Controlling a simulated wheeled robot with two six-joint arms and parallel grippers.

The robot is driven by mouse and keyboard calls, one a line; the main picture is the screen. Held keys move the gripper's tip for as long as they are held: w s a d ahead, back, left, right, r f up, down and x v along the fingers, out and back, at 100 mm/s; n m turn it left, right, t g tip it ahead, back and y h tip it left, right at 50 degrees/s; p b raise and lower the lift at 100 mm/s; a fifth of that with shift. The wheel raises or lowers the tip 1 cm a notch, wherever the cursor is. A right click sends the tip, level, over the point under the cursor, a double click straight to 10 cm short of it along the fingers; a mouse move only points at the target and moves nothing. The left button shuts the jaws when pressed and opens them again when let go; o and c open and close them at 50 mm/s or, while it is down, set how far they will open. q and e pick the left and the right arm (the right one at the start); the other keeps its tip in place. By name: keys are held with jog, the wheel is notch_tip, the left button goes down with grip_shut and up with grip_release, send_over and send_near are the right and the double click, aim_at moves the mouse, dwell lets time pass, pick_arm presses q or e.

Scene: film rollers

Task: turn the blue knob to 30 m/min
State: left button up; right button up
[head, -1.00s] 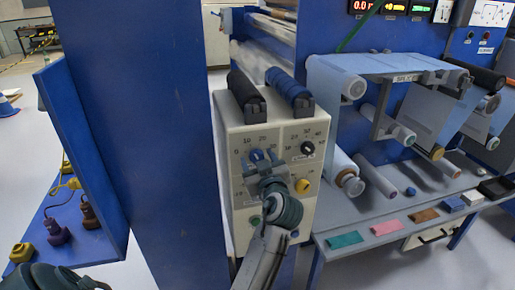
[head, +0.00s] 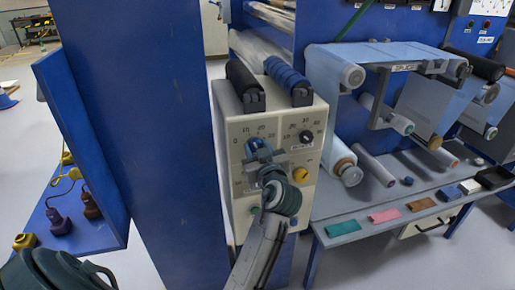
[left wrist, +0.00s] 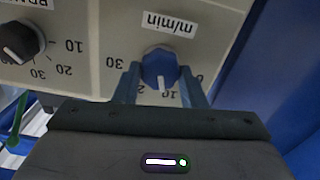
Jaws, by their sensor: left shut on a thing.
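The blue knob (left wrist: 160,66) sits on the cream control panel (head: 240,200), below the "m/min" label in the upside-down left wrist view. Its white pointer line faces the scale between the 10 and the partly hidden 20. In the head view the knob (head: 254,145) is at the upper left of the panel, partly covered by my gripper. My left gripper (left wrist: 161,88) is shut on the knob, with one finger on each side of it. My right gripper is not in view.
A black knob (head: 306,137) with its own scale is beside it on the panel, above a yellow button (head: 300,174). Dark (head: 244,85) and blue (head: 286,75) rollers top the box. A blue column (head: 150,130) stands close on the left.

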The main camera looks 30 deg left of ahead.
pick_arm(q)
jog(key=shift+m, duration=0.7)
jog(key=m+p, duration=0.1)
jog(key=m, duration=0.1)
jog(key=shift+m, duration=0.3)
jog(key=m+p, duration=0.1)
jog(key=m, duration=0.1)
jog(key=shift+w+r+m+p, duration=0.1)
jog(key=shift+m+p, duration=0.2)
jog(key=shift+m, duration=0.1)
jog(key=m+p, duration=0.2)
jog(key=m, duration=0.1)
jog(key=shift+d+m, duration=0.1)
jog(key=shift+m, duration=0.3)
jog(key=m+p, duration=0.3)
jog(key=m, duration=0.2)
jog(key=shift+p, duration=0.3)
jog(key=shift+w+m+p, duration=0.1)
jog(key=shift+m+p, duration=0.55)
jog(key=shift+m, duration=0.45)
jog(key=shift+m+p, duration=0.4)
jog(key=shift+m, duration=0.2)
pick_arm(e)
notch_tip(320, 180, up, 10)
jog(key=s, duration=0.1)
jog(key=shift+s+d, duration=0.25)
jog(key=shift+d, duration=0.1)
